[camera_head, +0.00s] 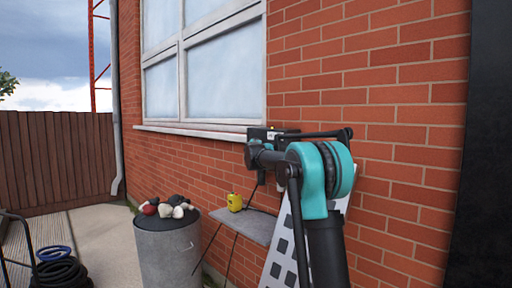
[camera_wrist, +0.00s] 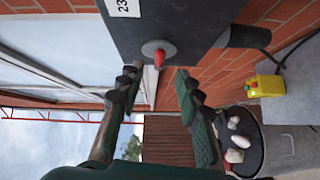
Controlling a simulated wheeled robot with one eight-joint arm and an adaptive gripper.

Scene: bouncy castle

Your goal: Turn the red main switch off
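The red main switch (camera_wrist: 159,57) is a small red lever on a round grey base. It sticks out from the face of a dark box (camera_wrist: 185,22) in the wrist view. In the head view the dark box (camera_head: 258,133) is on the brick wall just below the window's right end, partly behind my arm; the switch cannot be made out there. My gripper (camera_wrist: 155,79) is open and empty. Its two dark fingers are spread on either side of the switch, apart from it in the picture. Whether the fingertips reach its depth I cannot tell.
A yellow box (camera_head: 234,202) with a red and a green button stands on a grey shelf (camera_head: 255,228) below. A grey barrel (camera_head: 168,250) with stones on top is left of it. A cable leaves the dark box. A checkered board (camera_head: 279,245) leans behind my arm.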

